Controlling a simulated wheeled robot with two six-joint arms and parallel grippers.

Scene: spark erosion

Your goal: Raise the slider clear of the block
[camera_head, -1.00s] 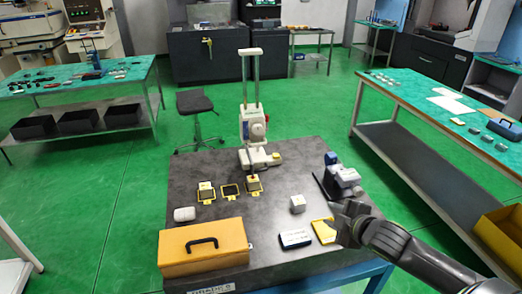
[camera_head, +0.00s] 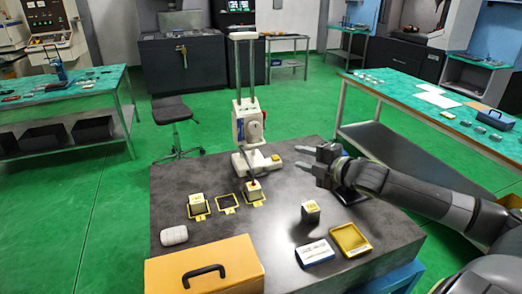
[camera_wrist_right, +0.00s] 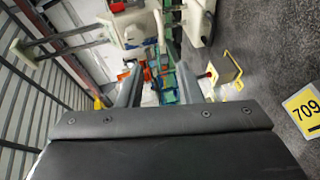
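The slider (camera_head: 249,122) is a white housing with a round knob, carried on two upright rods above a white base (camera_head: 262,162). A thin spindle runs down from it to a pale block (camera_head: 253,194) in a yellow frame; in the head view I cannot tell whether the tip touches the block. The wrist view shows the slider (camera_wrist_right: 134,27) at the top and the block (camera_wrist_right: 224,66) with a red tip beside it. My right gripper (camera_head: 306,158) is open and empty, to the right of the slider and apart from it. My left gripper is not in view.
Another block (camera_head: 197,201) sits on a yellow frame, beside an empty frame (camera_head: 227,202).

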